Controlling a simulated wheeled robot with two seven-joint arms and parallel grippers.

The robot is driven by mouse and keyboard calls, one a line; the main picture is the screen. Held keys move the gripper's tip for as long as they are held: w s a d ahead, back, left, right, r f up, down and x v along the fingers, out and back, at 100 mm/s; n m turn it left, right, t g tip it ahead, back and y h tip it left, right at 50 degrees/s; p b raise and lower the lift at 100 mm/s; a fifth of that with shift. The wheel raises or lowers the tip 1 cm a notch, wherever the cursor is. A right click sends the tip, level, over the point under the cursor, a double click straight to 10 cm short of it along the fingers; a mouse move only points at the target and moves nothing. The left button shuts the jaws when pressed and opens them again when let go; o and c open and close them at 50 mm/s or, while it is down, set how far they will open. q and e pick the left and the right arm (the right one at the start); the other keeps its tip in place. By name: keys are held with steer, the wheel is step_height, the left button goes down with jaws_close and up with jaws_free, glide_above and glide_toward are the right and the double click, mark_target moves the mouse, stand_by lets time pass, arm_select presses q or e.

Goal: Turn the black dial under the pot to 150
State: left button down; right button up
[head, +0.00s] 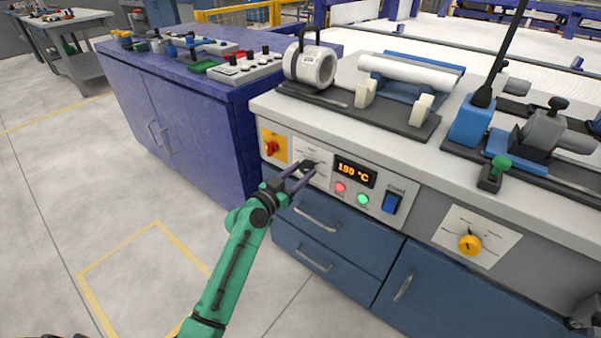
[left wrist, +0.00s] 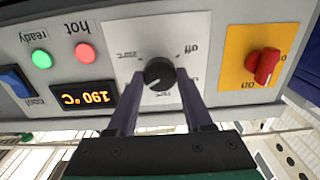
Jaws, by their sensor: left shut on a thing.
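The black dial (head: 307,166) sits on a pale scale plate on the bench front, below the white pot (head: 312,66) with a black handle. In the left wrist view, upside down, the dial (left wrist: 159,73) shows a white pointer line toward the picture's lower left. My left gripper (head: 300,172) reaches the dial from the front, its two dark fingers shut on either side of it. The orange display (head: 354,172) appears to read 190 °C; it also shows in the left wrist view (left wrist: 85,97).
A red switch on a yellow plate (head: 274,146) is left of the dial. Red (head: 340,187) and green (head: 362,199) lamps and a blue rocker switch (head: 391,202) are to its right. A yellow knob (head: 470,243) is farther right. Open floor lies in front.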

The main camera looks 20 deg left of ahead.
arm_select(q)
steer(key=shift+n, duration=1.2)
steer(key=n+p, duration=0.1)
steer(key=n, duration=0.1)
steer(key=shift+n, duration=0.3)
steer(key=n+p, duration=0.1)
steer(key=n, duration=0.2)
steer(key=shift+n+p, duration=0.35)
steer(key=shift+n, duration=1.65)
arm_select(e)
steer(key=shift+s+d+f, duration=0.25)
steer(key=shift+s+f, duration=0.4)
steer(key=shift+f, duration=0.05)
steer(key=shift+s+d+f, duration=0.25)
steer(key=shift+s+f, duration=0.4)
steer(key=shift+f, duration=0.05)
steer(key=shift+s+d+f, duration=0.25)
steer(key=shift+s+f, duration=0.4)
steer(key=shift+f, duration=0.05)
steer(key=shift+s, duration=0.1)
arm_select(q)
steer(key=shift+c, duration=1.5)
jaws_free()
